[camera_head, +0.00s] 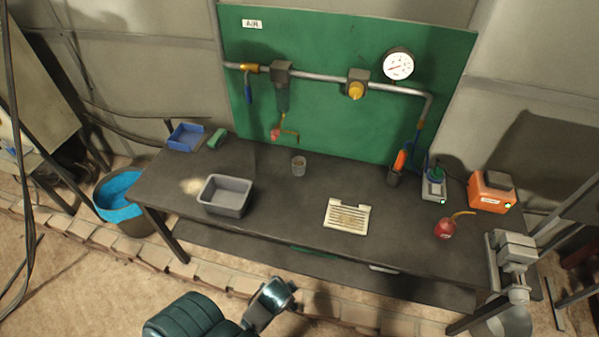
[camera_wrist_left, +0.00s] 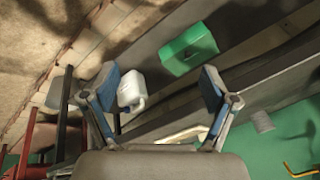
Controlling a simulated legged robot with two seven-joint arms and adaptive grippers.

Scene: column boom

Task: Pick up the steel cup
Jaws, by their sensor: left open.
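The steel cup (camera_head: 299,166) is a small grey cup standing upright on the dark workbench (camera_head: 285,210), toward the back and in front of the green panel. In the left wrist view a small grey cylinder (camera_wrist_left: 262,121) near the green panel looks like the same cup, right of the fingers. My left gripper (camera_wrist_left: 160,82) is open, its two blue-padded fingers wide apart with nothing held between them. The gripper is apart from the cup. In the head view only part of my arm shows at the bottom. My right gripper is in neither view.
A grey bin (camera_head: 226,196) stands left of the cup, a cream slotted plate (camera_head: 347,216) right of it. A holder (camera_head: 394,178) with an orange-handled tool and a red oiler (camera_head: 445,229) stand farther right. A green container (camera_wrist_left: 188,48) and white jug (camera_wrist_left: 131,90) sit below the benchtop.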

